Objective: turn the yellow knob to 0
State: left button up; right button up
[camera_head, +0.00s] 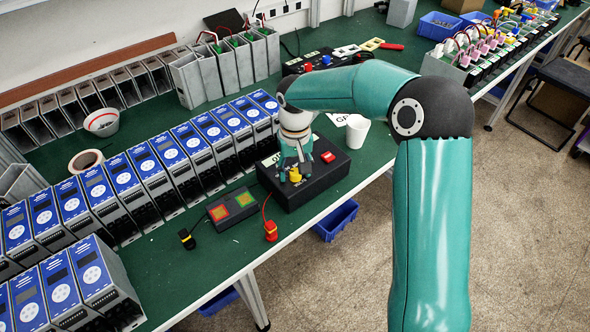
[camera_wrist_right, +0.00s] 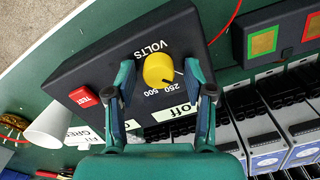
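The yellow knob (camera_wrist_right: 158,70) sits on a black box (camera_wrist_right: 90,70) with white "VOLTS", "250" and "500" lettering around it. It also shows in the head view (camera_head: 295,175), low between my fingers. My right gripper (camera_wrist_right: 160,72) is open, with one finger on each side of the knob; a gap seems to show on both sides. A small dark mark on the knob points to the lower right of the wrist view, near "250". I cannot read a 0 mark. My left gripper is not in view.
A red TEST button (camera_head: 327,157) is on the same box. A white cup (camera_head: 357,133) stands behind it. A small pad with two coloured squares (camera_head: 232,208) and a red plug (camera_head: 270,231) lie to the left. Rows of blue-fronted units (camera_head: 168,153) stand farther left.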

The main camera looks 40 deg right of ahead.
aim_at(295, 172)
jog(key=shift+r, duration=0.1)
notch_tip(295, 172, up, 12)
dwell(0.7)
jog(key=shift+f, duration=0.2)
